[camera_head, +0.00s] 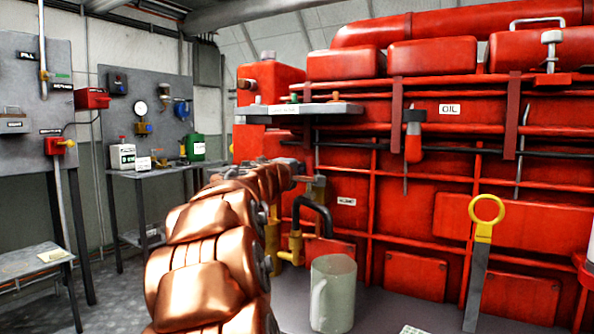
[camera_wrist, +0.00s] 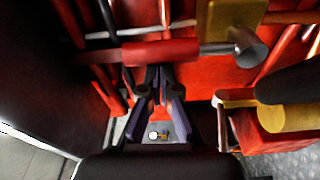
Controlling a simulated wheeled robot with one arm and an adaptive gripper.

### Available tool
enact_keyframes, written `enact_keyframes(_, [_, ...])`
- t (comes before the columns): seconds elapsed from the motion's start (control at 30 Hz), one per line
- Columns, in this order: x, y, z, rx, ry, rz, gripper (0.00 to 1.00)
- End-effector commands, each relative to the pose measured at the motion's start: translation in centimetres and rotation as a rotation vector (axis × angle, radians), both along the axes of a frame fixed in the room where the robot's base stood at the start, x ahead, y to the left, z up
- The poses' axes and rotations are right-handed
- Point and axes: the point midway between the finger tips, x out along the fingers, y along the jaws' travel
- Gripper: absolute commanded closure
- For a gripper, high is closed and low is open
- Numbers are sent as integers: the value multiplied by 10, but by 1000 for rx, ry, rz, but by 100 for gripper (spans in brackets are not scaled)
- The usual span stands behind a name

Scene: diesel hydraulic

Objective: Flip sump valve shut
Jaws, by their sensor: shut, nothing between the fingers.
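In the head view my copper-coloured arm reaches toward the red engine's lower left, where my gripper (camera_head: 290,168) is small and partly hidden. In the wrist view my gripper (camera_wrist: 157,88) has its fingers together, with nothing held. A red bar-like handle (camera_wrist: 160,52) lies crosswise just beyond the fingertips; I cannot tell whether they touch. A brass block (camera_wrist: 237,20) with a grey cylinder is to its right. In the head view a black bent pipe (camera_head: 320,210) and yellow fittings (camera_head: 295,247) sit below my gripper, beside a small white label (camera_head: 346,201). Which part is the sump valve is unclear.
A pale translucent jug (camera_head: 333,293) stands below the pipe. A yellow-ringed dipstick-like tool (camera_head: 484,235) leans at the engine's front. A grey shelf (camera_head: 300,108) juts out above my gripper. A bench (camera_head: 160,170) with containers stands at the left.

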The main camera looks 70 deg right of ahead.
Motion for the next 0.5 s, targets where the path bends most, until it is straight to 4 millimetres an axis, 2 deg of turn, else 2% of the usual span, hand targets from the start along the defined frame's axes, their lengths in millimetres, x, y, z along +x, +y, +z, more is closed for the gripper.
enact_keyframes(0.27, [-2,7,0,-2,-1,-5,100])
enact_keyframes(0.5, [0,37,-2,0,2,0,100])
